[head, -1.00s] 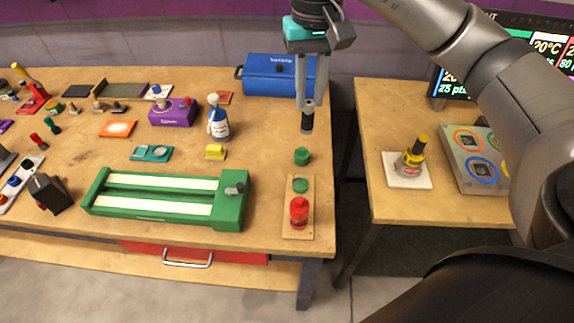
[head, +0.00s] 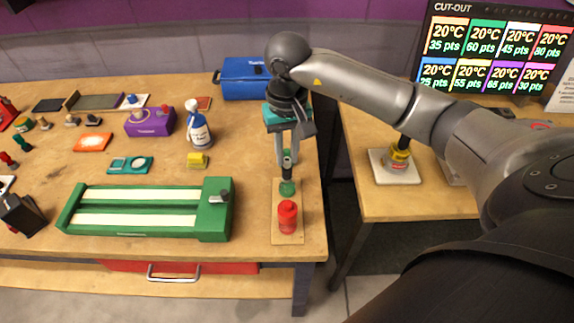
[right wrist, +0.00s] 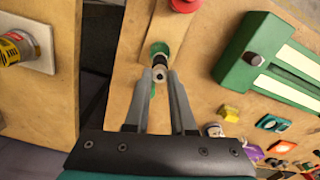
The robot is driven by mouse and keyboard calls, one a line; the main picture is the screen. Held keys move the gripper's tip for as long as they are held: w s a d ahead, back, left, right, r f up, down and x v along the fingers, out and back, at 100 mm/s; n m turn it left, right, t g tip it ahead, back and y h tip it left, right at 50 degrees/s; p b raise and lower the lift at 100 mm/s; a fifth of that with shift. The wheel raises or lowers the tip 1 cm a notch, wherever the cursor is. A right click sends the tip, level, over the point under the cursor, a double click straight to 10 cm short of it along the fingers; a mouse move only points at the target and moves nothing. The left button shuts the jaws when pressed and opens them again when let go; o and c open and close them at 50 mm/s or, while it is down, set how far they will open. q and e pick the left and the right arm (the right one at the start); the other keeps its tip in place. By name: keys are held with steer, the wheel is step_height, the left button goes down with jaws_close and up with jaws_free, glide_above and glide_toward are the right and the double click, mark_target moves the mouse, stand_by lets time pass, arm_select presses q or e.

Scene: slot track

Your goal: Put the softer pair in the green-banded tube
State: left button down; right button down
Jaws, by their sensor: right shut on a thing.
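My right gripper (head: 285,160) is shut on a dark, narrow cylinder with a grey end (right wrist: 159,73), held upright. It is over the far part of a small wooden board (head: 290,238). Just below it, on the board, is a green round piece (head: 287,188); it also shows in the right wrist view (right wrist: 160,49). I cannot tell whether the cylinder touches it. A red round piece (head: 287,216) stands on the near part of the board. A green cap-like piece (right wrist: 146,112) lies behind the fingers in the right wrist view. No pair can be made out. My left gripper is out of view.
A green frame with pale strips (head: 217,235) lies left of the board. A yellow block (head: 197,160), a spray bottle (head: 199,128) and a blue box (head: 245,78) are farther back. A gap separates the side table (head: 400,205), which holds a yellow pot (head: 398,158).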

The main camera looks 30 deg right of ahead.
mark_target(287, 160)
step_height(287, 160, down, 4)
steer(key=shift+f, duration=0.1)
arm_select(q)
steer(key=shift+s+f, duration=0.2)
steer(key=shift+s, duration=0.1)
arm_select(e)
steer(key=shift+f+b, duration=0.1)
steer(key=shift+b, duration=0.2)
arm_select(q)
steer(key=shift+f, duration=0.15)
arm_select(e)
steer(key=c, duration=0.8)
jaws_free()
steer(key=shift+o, duration=0.2)
steer(key=shift+r, duration=0.2)
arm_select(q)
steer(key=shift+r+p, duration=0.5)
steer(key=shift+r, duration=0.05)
arm_select(e)
step_height(287, 160, up, 12)
